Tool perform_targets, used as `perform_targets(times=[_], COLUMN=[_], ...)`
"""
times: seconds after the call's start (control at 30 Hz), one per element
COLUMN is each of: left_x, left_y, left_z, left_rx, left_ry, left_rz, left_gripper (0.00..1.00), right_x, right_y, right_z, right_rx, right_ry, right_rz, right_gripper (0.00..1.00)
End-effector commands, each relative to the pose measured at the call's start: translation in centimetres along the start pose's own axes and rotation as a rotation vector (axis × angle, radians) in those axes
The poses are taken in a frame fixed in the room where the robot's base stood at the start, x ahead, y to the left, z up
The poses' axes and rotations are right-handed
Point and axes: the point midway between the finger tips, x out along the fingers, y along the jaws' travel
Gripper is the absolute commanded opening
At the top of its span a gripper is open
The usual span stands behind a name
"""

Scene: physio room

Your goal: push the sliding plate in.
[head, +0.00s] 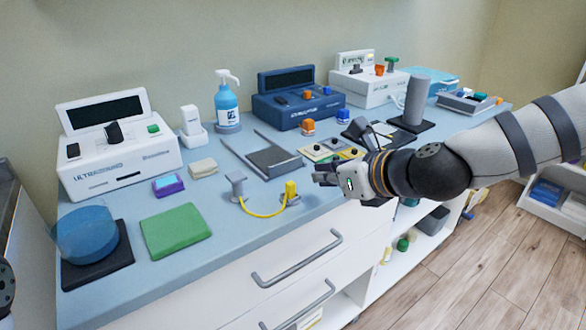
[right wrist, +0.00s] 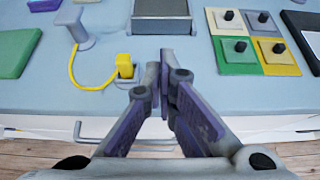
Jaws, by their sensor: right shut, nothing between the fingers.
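The sliding plate (head: 273,159) is a dark grey slab between two light rails on the blue counter. Its front end faces the counter's front edge. In the right wrist view the plate (right wrist: 161,9) is at the top centre, partly cut off by the frame. My right gripper (head: 320,178) is shut and empty near the counter's front edge. In the right wrist view its fingertips (right wrist: 164,75) are together, in front of the plate and apart from it. My left gripper is not in view.
A yellow plug (right wrist: 125,66) with a yellow cable to a grey post (head: 237,187) stands left of my right gripper. A panel of coloured squares with black knobs (right wrist: 249,44) lies to the right. Drawer handles (head: 298,258) stick out below the counter edge.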

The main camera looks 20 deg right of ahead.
Motion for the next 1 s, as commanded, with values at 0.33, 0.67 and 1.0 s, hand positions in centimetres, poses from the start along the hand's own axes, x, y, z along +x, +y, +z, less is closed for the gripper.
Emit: perform_targets(times=[0.33, 0.67, 1.0], left_x=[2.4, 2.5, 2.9], left_y=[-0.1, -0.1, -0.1], left_z=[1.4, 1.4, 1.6], left_rx=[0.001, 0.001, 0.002], left_ry=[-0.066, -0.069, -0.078], left_rz=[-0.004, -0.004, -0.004], left_gripper=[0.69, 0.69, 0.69], right_x=[7.1, 8.8, 9.8], right_y=[0.1, 0.0, 0.0], right_z=[0.6, 1.9, 2.2], right_rx=[-0.006, -0.004, -0.005], right_ry=[0.005, 0.002, 0.006], right_rz=[0.000, 0.000, -0.002], right_gripper=[0.00, 0.00, 0.00])
